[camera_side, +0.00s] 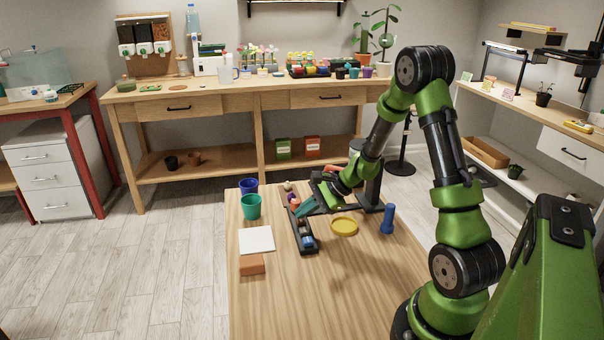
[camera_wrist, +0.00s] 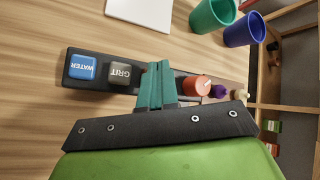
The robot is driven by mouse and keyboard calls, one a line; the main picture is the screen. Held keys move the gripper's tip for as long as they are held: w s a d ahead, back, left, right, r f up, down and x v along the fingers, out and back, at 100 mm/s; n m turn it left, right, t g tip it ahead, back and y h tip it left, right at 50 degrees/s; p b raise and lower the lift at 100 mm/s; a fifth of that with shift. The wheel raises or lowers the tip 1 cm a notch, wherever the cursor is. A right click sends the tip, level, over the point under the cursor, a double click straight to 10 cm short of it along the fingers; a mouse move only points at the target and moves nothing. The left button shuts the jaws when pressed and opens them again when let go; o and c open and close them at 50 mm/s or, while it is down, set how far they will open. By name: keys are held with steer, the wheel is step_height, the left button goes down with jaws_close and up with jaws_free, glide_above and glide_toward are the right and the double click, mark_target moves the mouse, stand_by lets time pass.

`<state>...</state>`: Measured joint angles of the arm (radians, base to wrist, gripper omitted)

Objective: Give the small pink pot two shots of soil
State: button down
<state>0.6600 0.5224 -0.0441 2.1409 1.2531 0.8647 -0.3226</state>
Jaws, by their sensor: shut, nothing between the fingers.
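My gripper (camera_wrist: 157,70) has teal fingers closed together, with nothing held. It is over a dark button strip (camera_wrist: 72,66) on the wooden table. The strip carries a blue WATER button (camera_wrist: 82,68) and a dark GRIT button (camera_wrist: 119,73). The fingertips are just beyond GRIT and hide the part of the strip beside it; whether they touch it I cannot tell. A red round piece (camera_wrist: 196,85) shows past the fingers. In the side view the strip (camera_side: 310,249) lies below my gripper (camera_side: 303,210). I cannot make out a small pink pot or a soil label.
A green pot (camera_side: 251,207) and a blue pot (camera_side: 248,185) stand left of the strip. A white sheet (camera_side: 257,240) and an orange block (camera_side: 251,264) lie nearby. A yellow dish (camera_side: 344,226) and a blue cylinder (camera_side: 388,219) are to the right.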

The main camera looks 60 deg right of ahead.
mark_target(305, 221)
steer(key=shift+f, duration=0.5)
stand_by(0.8)
steer(key=shift+r, duration=0.95)
steer(key=shift+r, duration=2.5)
stand_by(0.5)
step_height(305, 221, up, 4)
steer(key=shift+f, duration=0.1)
steer(key=shift+f, duration=0.15)
